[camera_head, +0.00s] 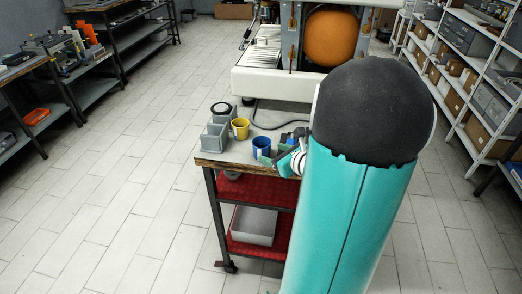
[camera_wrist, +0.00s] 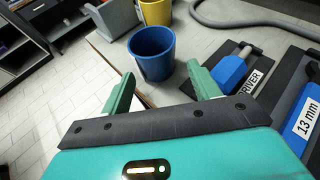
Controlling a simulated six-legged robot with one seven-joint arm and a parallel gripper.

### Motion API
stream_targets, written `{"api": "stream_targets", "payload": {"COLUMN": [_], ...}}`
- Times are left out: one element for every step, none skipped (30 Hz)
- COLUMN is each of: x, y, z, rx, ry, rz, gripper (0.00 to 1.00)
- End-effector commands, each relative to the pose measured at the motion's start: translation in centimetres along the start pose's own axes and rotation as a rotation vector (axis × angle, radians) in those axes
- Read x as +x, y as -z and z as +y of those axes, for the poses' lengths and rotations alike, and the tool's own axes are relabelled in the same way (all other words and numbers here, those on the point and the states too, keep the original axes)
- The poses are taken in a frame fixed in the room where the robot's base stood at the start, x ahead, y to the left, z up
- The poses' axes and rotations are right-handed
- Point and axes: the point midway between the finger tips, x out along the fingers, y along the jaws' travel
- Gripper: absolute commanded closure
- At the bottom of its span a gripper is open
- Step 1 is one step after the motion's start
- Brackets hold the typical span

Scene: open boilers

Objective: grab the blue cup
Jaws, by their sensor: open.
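The blue cup (camera_wrist: 153,52) stands upright near the front edge of the cart top in the wrist view, just beyond the fingertips. In the head view the blue cup (camera_head: 261,146) is left of my arm. My gripper (camera_wrist: 160,84) is open and empty, with one green finger toward the cup's left side and one toward its right. The fingers look apart from the cup. In the head view my gripper (camera_head: 281,158) shows only in part, close to the cup; my arm hides the rest.
A yellow cup (camera_head: 240,129) stands behind the blue cup, beside grey bins (camera_head: 214,138). Blue-handled tools (camera_wrist: 231,71) lie right of my gripper. A hose (camera_wrist: 240,22) curves behind. The cart top's front edge (camera_head: 225,163) is close. Shelves flank a clear tiled floor.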

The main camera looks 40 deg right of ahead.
Motion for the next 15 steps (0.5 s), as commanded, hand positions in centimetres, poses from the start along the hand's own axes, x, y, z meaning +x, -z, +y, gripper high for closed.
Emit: {"api": "stream_targets", "payload": {"x": [0.4,0.6,1.1,1.5,2.0,2.6,3.2,3.7,4.3,4.7,5.0,5.2,5.4,5.5,5.5], "y": [0.0,0.0,0.0,0.0,0.0,0.0,0.0,0.0,0.0,0.0,0.0,0.0,0.0,0.0,0.0], "z": [0.1,0.1,0.3,0.4,0.4,0.5,0.7,0.7,0.7,0.7,0.7,0.7,0.7,0.7,0.7], "rx": [0.0,0.0,0.0,0.001,0.002,0.0,0.0,0.001,0.0,-0.001,-0.001,-0.001,-0.001,-0.001,-0.001], "ry": [-0.001,-0.002,-0.003,-0.005,-0.005,-0.005,-0.006,-0.006,-0.006,-0.006,-0.006,-0.005,-0.004,-0.004,-0.003], "rz": [0.0,0.0,0.001,0.001,0.0,0.0,0.0,0.001,0.0,0.0,0.0,0.0,0.0,0.0,0.0], "gripper": [0.38,0.38,0.38,0.38,0.38,0.38,0.38,0.38,0.38,0.38,0.38,0.38,0.38,0.38,0.38]}}
